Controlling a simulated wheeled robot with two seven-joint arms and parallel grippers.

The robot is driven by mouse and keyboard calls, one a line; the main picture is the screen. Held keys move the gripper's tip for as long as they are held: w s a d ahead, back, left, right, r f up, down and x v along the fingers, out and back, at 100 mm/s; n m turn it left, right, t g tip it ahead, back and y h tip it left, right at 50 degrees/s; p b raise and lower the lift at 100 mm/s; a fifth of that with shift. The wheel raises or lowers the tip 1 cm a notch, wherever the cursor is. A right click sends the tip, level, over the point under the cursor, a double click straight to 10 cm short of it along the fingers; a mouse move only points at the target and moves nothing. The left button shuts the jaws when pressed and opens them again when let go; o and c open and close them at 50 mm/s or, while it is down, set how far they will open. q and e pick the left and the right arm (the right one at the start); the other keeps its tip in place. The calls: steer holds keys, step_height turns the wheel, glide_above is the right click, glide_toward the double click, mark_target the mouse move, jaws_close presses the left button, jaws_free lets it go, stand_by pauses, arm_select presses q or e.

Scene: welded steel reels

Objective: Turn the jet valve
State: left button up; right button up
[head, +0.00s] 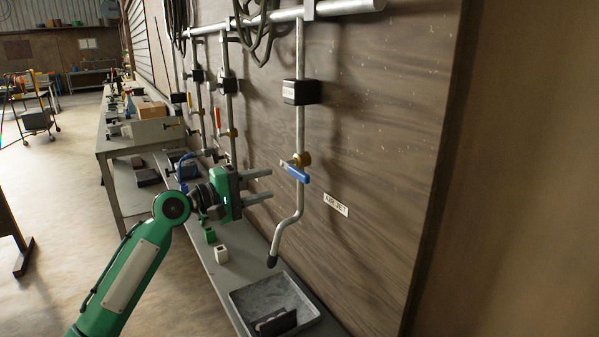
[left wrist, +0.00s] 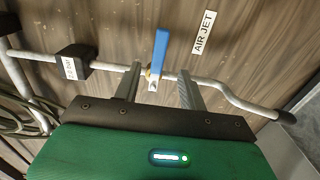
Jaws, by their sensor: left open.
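The jet valve has a blue lever handle (head: 295,172) on a brass body (head: 302,159), fitted on a grey vertical pipe (head: 299,125) against the wooden wall. The pipe bends below it and ends in a dark nozzle (head: 272,261). A label reading "AIR JET" (left wrist: 203,33) is on the wall beside it. My left gripper (head: 271,185) is open and empty, its fingers pointing at the pipe from the left of the lever. In the left wrist view the blue lever (left wrist: 160,50) shows beyond and between the two fingers (left wrist: 157,88). My right gripper is out of view.
A grey bench (head: 230,278) runs below the wall with a metal tray (head: 245,299), a white block (head: 221,254) and a green block (head: 210,235). More pipes with valves stand to the left. Open floor lies left.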

mark_target(297, 176)
arm_select(q)
steer(key=p+x, duration=0.3)
steer(key=x, duration=0.7)
steer(key=shift+d, duration=0.1)
steer(key=shift+w, duration=0.1)
jaws_close()
